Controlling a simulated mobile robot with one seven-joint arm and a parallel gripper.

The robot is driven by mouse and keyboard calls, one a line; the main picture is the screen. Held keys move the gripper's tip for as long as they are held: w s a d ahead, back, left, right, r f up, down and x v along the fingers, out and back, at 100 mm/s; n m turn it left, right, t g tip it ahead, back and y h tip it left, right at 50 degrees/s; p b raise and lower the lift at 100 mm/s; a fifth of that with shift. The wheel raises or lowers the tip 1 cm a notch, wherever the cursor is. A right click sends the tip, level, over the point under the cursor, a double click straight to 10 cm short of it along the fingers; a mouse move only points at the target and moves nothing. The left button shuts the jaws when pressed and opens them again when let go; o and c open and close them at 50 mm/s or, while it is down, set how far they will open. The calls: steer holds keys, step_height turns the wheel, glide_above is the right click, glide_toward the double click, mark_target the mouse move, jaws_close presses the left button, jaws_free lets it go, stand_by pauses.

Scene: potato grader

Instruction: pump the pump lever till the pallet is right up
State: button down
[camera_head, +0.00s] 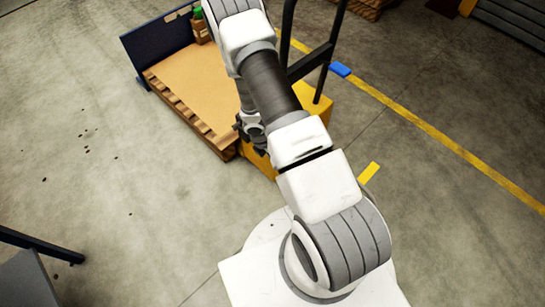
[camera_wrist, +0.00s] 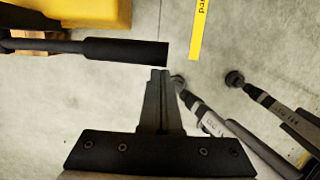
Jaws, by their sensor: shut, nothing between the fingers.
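The pump lever (camera_wrist: 125,51) is a black bar with a thicker grip, reaching in from the left in the wrist view. Its free end is just beyond my gripper (camera_wrist: 159,72). My gripper is shut and empty, its fingertips close to the grip's end; I cannot tell whether they touch it. In the head view my gripper (camera_head: 250,131) is partly hidden by my arm, beside the yellow lifter (camera_head: 262,162), and the lever cannot be made out. The wooden pallet (camera_head: 190,82) has a tan top and lies beyond the lifter; its height is hard to judge.
A dark blue panel (camera_head: 157,47) stands along the pallet's far left side. A black upright frame (camera_head: 318,55) rises from the lifter. A blue block (camera_head: 340,69) lies by the yellow floor line (camera_head: 440,138). The floor at the right is open. Dark rods (camera_wrist: 237,79) show in the wrist view.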

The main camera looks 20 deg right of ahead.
steer(key=shift+s+a+r, duration=0.1)
steer(key=shift+s+r, duration=0.15)
steer(key=shift+r, duration=0.4)
steer(key=shift+s+a+r, duration=0.1)
steer(key=shift+s+r, duration=0.1)
steer(key=shift+r, duration=0.4)
steer(key=shift+d, duration=0.1)
steer(key=w+r+m+t, duration=0.1)
steer(key=w+r+m, duration=0.15)
steer(key=r, duration=0.65)
steer(key=w+r+m+t+h, duration=0.1)
steer(key=r+m, duration=0.3)
steer(key=r, duration=0.6)
steer(key=w+r+m+t, duration=0.1)
steer(key=r+m, duration=0.3)
steer(key=r, duration=0.5)
steer(key=s+a+r+m+t+y, duration=0.15)
steer(key=s+r+m, duration=0.55)
steer(key=r, duration=0.7)
steer(key=s+a+r+m+t+y, duration=0.2)
steer(key=s+a+r+m, duration=0.35)
steer(key=s, duration=0.65)
step_height(320, 180, up, 19)
steer(key=a+n+p, duration=0.1)
steer(key=p, duration=1.6)
steer(key=shift+s+f, duration=0.15)
steer(key=shift+f, duration=0.05)
